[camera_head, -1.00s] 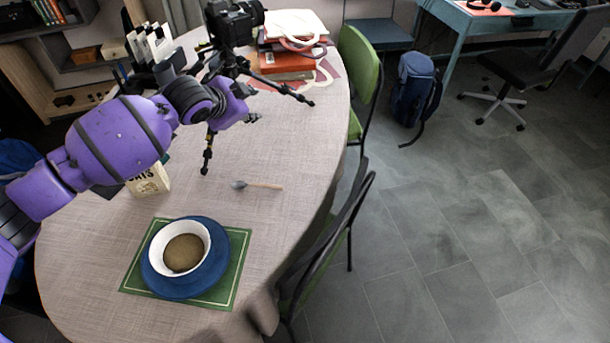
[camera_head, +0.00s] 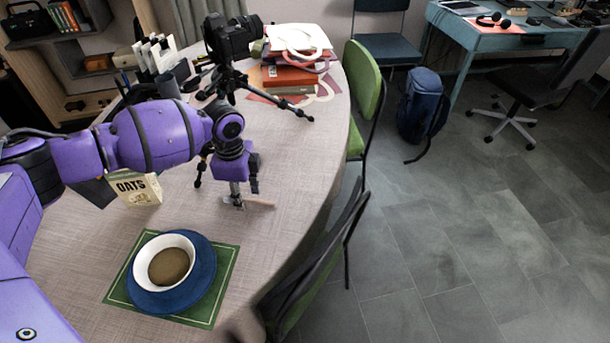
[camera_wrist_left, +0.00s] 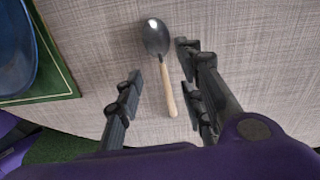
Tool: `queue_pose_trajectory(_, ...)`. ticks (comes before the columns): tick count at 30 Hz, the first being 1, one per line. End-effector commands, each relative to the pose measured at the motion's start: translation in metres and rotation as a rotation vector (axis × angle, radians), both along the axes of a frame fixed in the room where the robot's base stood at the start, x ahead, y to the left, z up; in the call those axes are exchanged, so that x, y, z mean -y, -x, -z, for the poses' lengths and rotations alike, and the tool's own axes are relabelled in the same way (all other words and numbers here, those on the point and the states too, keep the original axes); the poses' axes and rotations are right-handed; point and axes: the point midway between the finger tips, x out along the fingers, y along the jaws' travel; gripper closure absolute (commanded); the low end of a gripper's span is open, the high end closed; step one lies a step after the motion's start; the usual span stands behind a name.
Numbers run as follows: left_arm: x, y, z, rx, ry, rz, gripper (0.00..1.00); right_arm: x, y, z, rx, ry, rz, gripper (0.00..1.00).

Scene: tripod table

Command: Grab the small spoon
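The small spoon (camera_wrist_left: 164,75) has a grey metal bowl and a light wooden handle.
A white bowl (camera_head: 147,262) with brown contents sits on a blue plate (camera_head: 203,285) and green placemat (camera_head: 223,276) nearby. A camera tripod (camera_head: 238,80) stands behind. Chairs (camera_head: 367,105) line the right table edge.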

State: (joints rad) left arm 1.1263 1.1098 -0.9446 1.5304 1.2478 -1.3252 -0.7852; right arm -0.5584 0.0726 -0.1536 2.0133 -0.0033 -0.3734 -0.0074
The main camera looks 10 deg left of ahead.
Motion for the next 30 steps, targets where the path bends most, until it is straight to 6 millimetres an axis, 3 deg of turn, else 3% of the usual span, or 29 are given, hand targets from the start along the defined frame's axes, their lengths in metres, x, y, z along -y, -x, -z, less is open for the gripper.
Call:
queue_pose_trajectory(3, -0.0016, 0.0016, 0.0125, -0.003, -0.002, -0.002, 0.65, 0.0003, 0.0003, 0.0007, -0.001, 0.001, -0.001, 0.88)
queue_pose_trajectory(11, -0.0014, 0.0014, 0.0139, -0.001, -0.002, -0.002, 0.66, 0.0007, -0.0006, 0.0001, 0.0, 0.002, -0.002, 0.88)
queue_pose_trajectory(19, -0.0014, 0.0014, 0.0138, -0.001, -0.002, -0.002, 1.0, 0.0011, -0.0011, -0.0001, 0.001, 0.002, -0.002, 0.88)
queue_pose_trajectory(30, -0.0014, 0.0012, 0.0129, -0.001, -0.001, -0.002, 1.0, 0.0011, -0.0014, -0.0004, 0.002, 0.003, -0.002, 0.88)
